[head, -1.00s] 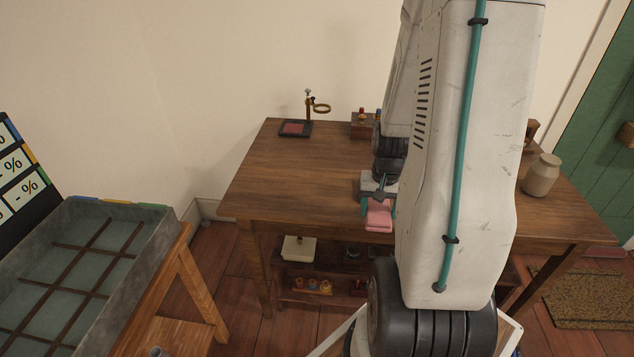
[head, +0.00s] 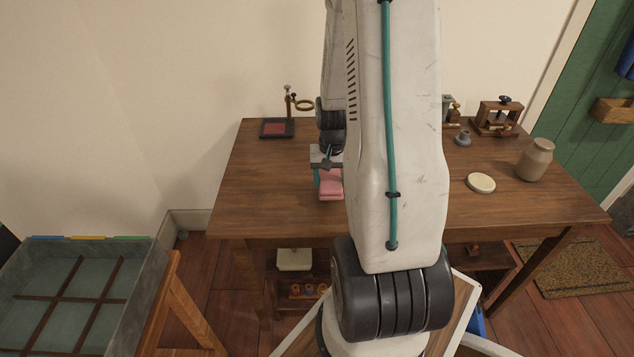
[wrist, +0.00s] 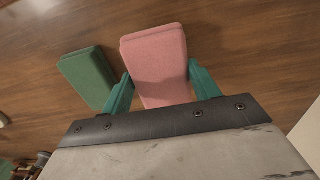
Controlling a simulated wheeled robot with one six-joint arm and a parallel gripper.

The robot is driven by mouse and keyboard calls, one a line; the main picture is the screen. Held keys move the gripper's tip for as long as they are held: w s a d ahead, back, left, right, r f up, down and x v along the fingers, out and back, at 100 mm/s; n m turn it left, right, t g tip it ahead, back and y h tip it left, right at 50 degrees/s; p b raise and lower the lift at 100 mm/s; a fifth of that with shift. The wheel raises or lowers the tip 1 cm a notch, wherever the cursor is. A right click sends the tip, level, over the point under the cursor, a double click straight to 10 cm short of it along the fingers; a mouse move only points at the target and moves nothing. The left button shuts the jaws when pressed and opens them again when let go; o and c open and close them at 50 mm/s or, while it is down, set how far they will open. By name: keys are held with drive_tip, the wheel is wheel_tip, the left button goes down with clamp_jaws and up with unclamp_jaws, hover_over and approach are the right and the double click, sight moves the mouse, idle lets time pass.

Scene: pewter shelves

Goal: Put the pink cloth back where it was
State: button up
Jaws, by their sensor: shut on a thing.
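The pink cloth (head: 330,188) is a folded, rounded block. It also shows in the wrist view (wrist: 157,60), between the teal fingers of my gripper (wrist: 156,88). My gripper (head: 328,180) is shut on it over the left middle part of the wooden table (head: 260,190). I cannot tell whether the cloth touches the tabletop. A green folded cloth (wrist: 88,76) lies on the wood left of the pink one in the wrist view, close to the left finger. In the head view my arm hides that part of the table.
A black tray with a red pad (head: 277,128) and a brass ring stand (head: 290,103) are at the table's back left. A jar (head: 535,160), a pale lid (head: 481,183) and a wooden press (head: 497,117) are at the right. A gridded grey bin (head: 150,275) stands at lower left.

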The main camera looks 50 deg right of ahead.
sight(326, 186)
drive_tip(key=shift+w, duration=0.6)
drive_tip(key=shift+w+f, duration=0.15)
drive_tip(key=shift+f, duration=0.75)
drive_tip(key=shift+w+f, duration=0.1)
drive_tip(key=shift+f, duration=0.8)
drive_tip(key=shift+f, duration=0.1)
drive_tip(key=o, duration=1.1)
